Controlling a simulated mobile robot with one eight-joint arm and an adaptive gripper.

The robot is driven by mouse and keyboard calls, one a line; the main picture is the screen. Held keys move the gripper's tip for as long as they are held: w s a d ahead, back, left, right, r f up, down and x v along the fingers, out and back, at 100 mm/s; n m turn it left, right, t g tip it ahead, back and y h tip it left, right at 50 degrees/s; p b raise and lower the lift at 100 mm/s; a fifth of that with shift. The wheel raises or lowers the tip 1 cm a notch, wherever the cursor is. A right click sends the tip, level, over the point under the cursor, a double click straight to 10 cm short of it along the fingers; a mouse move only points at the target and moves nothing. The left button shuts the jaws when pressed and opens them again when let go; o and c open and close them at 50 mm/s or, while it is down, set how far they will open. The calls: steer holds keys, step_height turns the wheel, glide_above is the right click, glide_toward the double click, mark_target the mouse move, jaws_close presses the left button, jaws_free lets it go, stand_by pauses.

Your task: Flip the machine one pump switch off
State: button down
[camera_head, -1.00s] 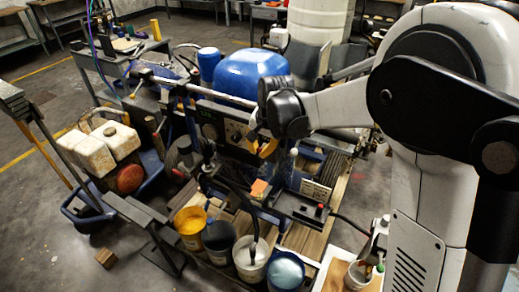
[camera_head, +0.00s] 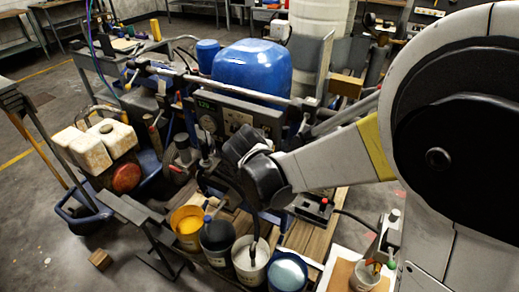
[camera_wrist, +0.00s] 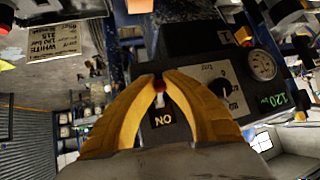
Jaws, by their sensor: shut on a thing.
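The striping machine's dark control panel (camera_head: 262,120) stands in the middle of the head view, below a blue tank (camera_head: 252,68). The wrist view shows the panel upside down, with a round knob (camera_wrist: 225,88), a gauge (camera_wrist: 262,65) and a green readout (camera_wrist: 277,99). The pump switch (camera_wrist: 159,86) shows as a small red tip between my gripper's yellow fingers (camera_wrist: 160,80). An inverted ON label (camera_wrist: 163,119) is beside it. My gripper is shut on the switch, whose exact tilt I cannot tell. In the head view my wrist hides the fingers.
Several paint buckets (camera_head: 250,262) stand in front of the machine, below my wrist. A dark box with a red button (camera_head: 318,205) sits right of my wrist. White jugs (camera_head: 92,152) stand at the left. Grey floor is open at the lower left.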

steer(key=shift+f, duration=0.1)
stand_by(0.4)
steer(key=c, duration=1.4)
jaws_free()
steer(key=v, duration=1.2)
steer(key=shift+s, duration=0.1)
